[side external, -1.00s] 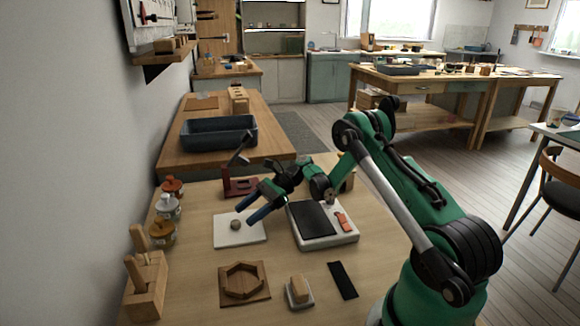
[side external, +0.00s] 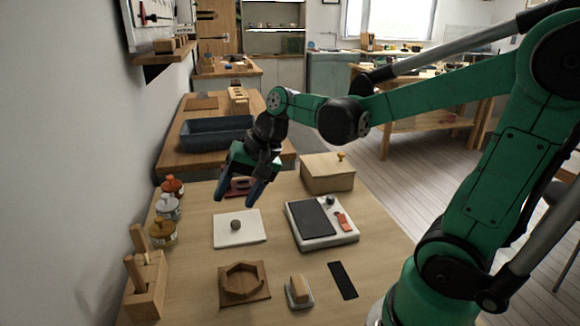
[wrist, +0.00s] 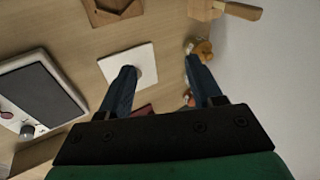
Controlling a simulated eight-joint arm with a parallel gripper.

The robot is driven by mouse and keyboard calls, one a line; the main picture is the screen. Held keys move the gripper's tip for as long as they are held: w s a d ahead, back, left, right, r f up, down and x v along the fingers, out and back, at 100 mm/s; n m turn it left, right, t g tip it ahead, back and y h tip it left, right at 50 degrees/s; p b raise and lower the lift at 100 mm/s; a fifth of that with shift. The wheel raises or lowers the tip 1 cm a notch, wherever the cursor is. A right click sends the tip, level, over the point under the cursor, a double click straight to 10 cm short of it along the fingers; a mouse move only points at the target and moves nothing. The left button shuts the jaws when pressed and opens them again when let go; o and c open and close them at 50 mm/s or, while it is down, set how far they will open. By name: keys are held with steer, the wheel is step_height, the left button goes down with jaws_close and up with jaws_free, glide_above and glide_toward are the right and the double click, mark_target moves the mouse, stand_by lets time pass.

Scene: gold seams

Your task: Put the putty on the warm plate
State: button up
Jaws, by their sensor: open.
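The putty (side external: 235,225) is a small grey-brown lump on a white square board (side external: 257,238). The warm plate (side external: 312,218) is a dark square top on a white unit with a knob and an orange-red part, right of the board. My gripper (side external: 236,199) is open and empty, pointing down above the board's far side, apart from the putty. In the wrist view, the board (wrist: 142,52) shows beside my left-hand finger, which hides part of it; the putty is hard to make out there. The warm plate (wrist: 40,95) is at the left.
A wooden hexagonal mould (side external: 245,283), a block on a small dish (side external: 299,290) and a black strip (side external: 343,280) lie in front. Jars (side external: 162,234) and a wooden tool holder (side external: 145,285) line the left edge. A wooden box (side external: 328,173) and a dark red stand (side external: 237,187) are behind.

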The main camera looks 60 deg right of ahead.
steer(key=s+n+h, duration=0.1)
steer(key=n, duration=0.1)
steer(key=s+a+n+t, duration=0.1)
steer(key=s+n, duration=0.1)
steer(key=n, duration=0.1)
steer(key=s+n+t+h, duration=0.1)
steer(key=s+n, duration=0.1)
steer(key=shift+a+h, duration=0.3)
steer(key=shift+o, duration=0.5)
steer(key=shift+s+n, duration=0.25)
steer(key=shift+n, duration=0.45)
